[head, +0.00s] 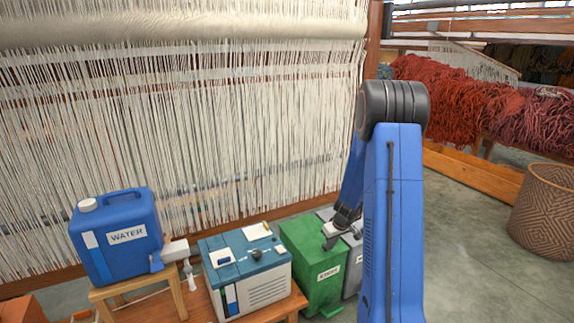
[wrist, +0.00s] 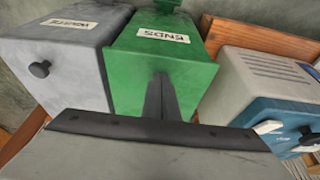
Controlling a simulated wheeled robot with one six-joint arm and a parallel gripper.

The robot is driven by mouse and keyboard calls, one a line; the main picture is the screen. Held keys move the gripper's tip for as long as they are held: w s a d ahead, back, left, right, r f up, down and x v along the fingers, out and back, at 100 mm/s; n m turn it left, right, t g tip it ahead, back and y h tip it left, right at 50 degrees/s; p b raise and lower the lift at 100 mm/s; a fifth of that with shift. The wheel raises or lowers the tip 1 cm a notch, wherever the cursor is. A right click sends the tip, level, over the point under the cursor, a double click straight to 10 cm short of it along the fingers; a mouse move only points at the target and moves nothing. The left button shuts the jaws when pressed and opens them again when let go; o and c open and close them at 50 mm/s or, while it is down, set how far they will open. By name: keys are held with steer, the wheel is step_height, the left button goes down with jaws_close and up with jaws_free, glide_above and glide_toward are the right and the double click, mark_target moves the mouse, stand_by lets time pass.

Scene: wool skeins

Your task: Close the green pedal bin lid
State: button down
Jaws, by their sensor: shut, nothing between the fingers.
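The green bin (head: 312,283) with an "ENDS" label stands on the floor, right of the centre in the head view. It also shows in the wrist view (wrist: 190,75). Its green lid (head: 296,238) lies over the top and looks down, with no clear gap at the rim. My gripper (head: 331,244) is shut and empty, pointing down at the lid. In the wrist view its fingers (wrist: 158,96) overlap the lid's surface; whether they touch it I cannot tell. My arm hides part of the bin's right side.
A grey bin (wrist: 62,55) labelled "WASTE" stands close beside the green one. A teal-topped box (head: 250,290) stands on a low wooden surface on its other side. A blue water jug (head: 115,240) sits further left. A loom rises behind; floor is open at right.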

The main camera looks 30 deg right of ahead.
steer(key=shift+s+a+f, duration=0.1)
steer(key=shift+s+f, duration=0.35)
steer(key=shift+f, duration=0.4)
steer(key=shift+r, duration=0.65)
steer(key=r, duration=0.4)
steer(key=shift+w+d, duration=0.2)
steer(key=s+r, duration=0.2)
steer(key=s, duration=0.7)
steer(key=shift+s, duration=0.35)
steer(key=shift+d, duration=0.1)
